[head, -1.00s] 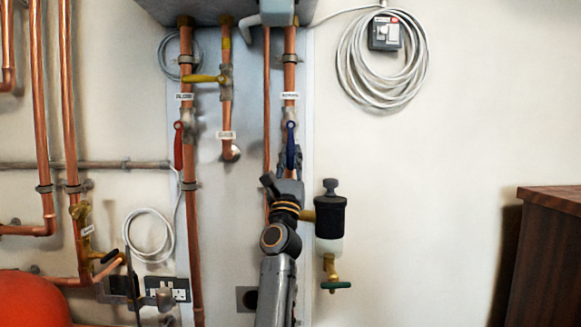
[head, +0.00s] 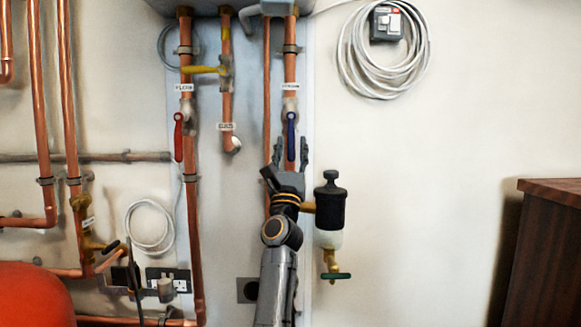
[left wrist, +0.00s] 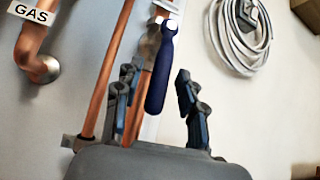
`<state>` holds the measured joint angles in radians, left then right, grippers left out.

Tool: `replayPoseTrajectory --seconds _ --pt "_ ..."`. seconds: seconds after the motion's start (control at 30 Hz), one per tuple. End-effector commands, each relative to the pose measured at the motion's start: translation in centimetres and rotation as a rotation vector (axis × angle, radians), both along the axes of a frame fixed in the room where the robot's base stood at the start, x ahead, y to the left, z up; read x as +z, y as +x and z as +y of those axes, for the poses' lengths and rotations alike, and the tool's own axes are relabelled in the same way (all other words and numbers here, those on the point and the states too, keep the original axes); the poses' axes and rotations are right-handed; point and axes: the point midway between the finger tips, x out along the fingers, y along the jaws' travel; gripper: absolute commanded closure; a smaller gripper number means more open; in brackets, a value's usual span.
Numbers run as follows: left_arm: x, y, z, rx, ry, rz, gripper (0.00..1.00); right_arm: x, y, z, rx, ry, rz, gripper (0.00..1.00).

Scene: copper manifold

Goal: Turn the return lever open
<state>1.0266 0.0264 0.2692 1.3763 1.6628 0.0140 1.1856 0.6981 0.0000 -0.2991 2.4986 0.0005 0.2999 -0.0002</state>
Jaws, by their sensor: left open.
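The return lever (head: 291,136) is a dark blue handle hanging straight down along a copper pipe, under a white label. My left gripper (head: 291,150) is open just below it, with its fingers spread to either side of the lever's lower end. No contact shows. I cannot tell how far the fingertips are from the wall. My right gripper is not in view.
A red lever (head: 178,137) hangs on the flow pipe to the left. A black air vent (head: 330,205) with a green-handled tap stands close right of my left wrist. A gas pipe (head: 227,110) runs between the levers.

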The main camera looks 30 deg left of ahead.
Motion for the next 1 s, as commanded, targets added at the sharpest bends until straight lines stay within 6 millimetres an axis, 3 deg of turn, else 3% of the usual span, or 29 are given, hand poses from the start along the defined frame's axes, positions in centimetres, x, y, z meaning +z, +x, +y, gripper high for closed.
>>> replayPoseTrajectory --seconds 0.23,0.6,1.0 --pt "-2.2 -1.5 -0.9 -0.003 0.007 0.008 0.6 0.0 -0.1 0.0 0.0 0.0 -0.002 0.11" --pt "-7.4 -6.5 -3.1 -0.006 -0.001 0.004 0.6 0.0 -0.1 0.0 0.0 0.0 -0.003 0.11" --pt "-8.4 -7.5 -3.4 -0.005 0.0 0.003 0.6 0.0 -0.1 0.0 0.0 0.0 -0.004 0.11"
